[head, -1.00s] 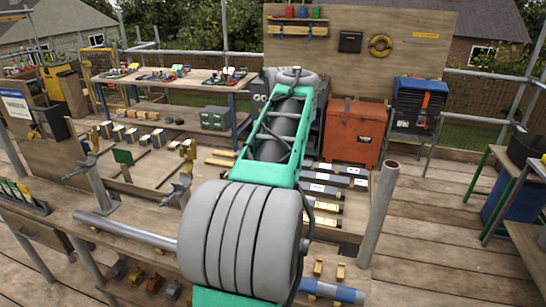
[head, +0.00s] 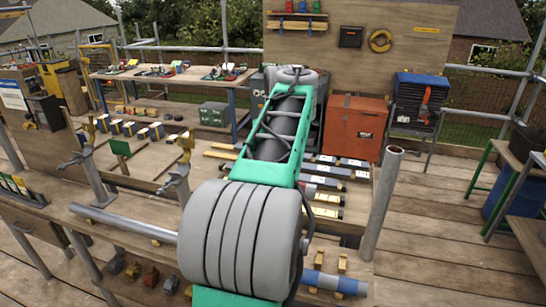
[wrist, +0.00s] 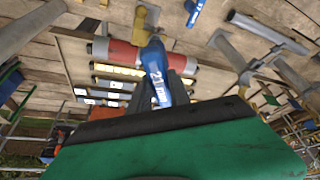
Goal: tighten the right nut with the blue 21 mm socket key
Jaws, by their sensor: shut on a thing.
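The blue socket key (wrist: 155,62), marked 21, shows in the middle of the wrist view. My gripper (wrist: 160,92) is shut on it, and the key points away from the green gripper body. In the head view my arm hides the gripper and the key. Two upright posts with metal clamps stand left of my arm: a left clamp (head: 76,161) and a right clamp (head: 176,179). Clamps (wrist: 240,66) also show at the right of the wrist view, apart from the key. The nuts are too small to make out.
A red cylinder with grey ends (wrist: 122,54) lies behind the key. A long grey tube (head: 125,222) crosses the bench front. An upright pipe (head: 386,205) stands right of my arm. An orange box (head: 353,129) stands behind.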

